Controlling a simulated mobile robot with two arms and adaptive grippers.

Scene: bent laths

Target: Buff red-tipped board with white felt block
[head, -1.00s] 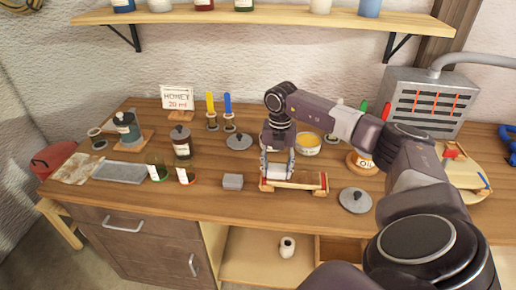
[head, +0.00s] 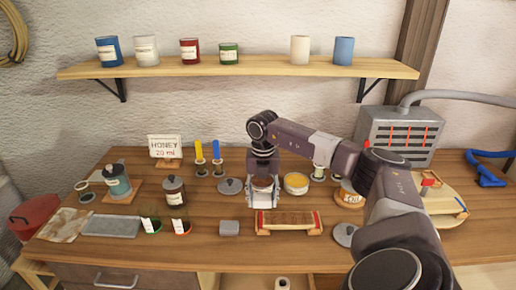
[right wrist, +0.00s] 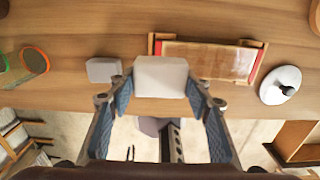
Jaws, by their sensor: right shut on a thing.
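The red-tipped board (head: 292,219), brown with red ends, lies lengthwise on a low wooden rest at the front middle of the bench. It also shows in the right wrist view (right wrist: 215,58), with lighter streaks on its face. My right gripper (head: 264,199) is above the bench near the board's left end. In the right wrist view it is shut on the white felt block (right wrist: 161,77), between its two fingers. Whether the block touches the board is unclear; the board's face shows bare in the head view. My left gripper is not in view.
A grey block (head: 229,228) sits left of the board and a grey lid (head: 345,234) to its right. A yellow-filled tin (head: 296,183) and another lid (head: 230,186) stand behind. Jars (head: 175,192) and a grey tray (head: 110,227) are at left.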

